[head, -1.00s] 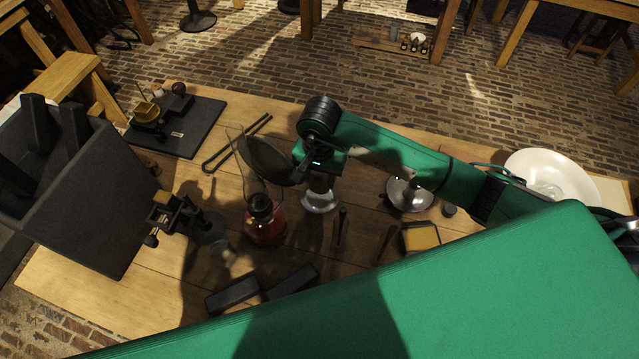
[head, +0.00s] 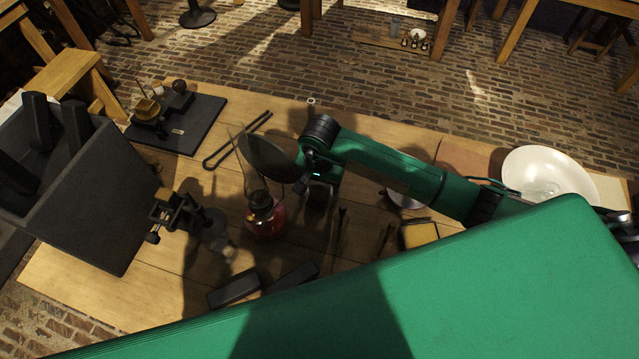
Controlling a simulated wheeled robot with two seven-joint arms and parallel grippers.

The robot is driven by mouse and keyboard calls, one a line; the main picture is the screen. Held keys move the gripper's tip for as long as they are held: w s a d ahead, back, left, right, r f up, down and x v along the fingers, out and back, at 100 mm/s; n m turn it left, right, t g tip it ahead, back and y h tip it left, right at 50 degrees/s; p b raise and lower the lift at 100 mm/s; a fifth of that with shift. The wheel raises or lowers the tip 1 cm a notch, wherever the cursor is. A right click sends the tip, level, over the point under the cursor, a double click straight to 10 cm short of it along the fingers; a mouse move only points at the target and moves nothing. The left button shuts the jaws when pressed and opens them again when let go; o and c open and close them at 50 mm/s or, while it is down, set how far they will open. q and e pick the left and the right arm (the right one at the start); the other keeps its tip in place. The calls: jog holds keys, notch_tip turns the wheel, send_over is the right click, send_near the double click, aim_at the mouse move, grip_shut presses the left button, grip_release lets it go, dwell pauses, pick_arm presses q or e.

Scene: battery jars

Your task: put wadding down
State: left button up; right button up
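My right gripper (head: 308,184) hangs at the end of the green arm, over the middle of the wooden table, just right of the red lamp (head: 266,218). Its fingers are dark and small, and the arm covers the spot from above, so I cannot tell whether they are open or shut. I cannot make out any wadding, in the gripper or on the table.
A dark round disc (head: 267,158) stands close left of the gripper. A pale dish (head: 406,199) is partly hidden under the arm. A yellow-topped box (head: 420,234) and dark blocks (head: 234,289) lie nearer. A white bowl (head: 550,178) is right, a grey crate (head: 95,215) left.

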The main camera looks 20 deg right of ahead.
aim_at(319, 184)
jog(key=shift+r, duration=0.1)
jog(key=shift+r, duration=0.5)
notch_tip(319, 184, up, 11)
jog(key=b, duration=0.2)
jog(key=shift+b, duration=0.4)
jog(key=shift+r, duration=0.2)
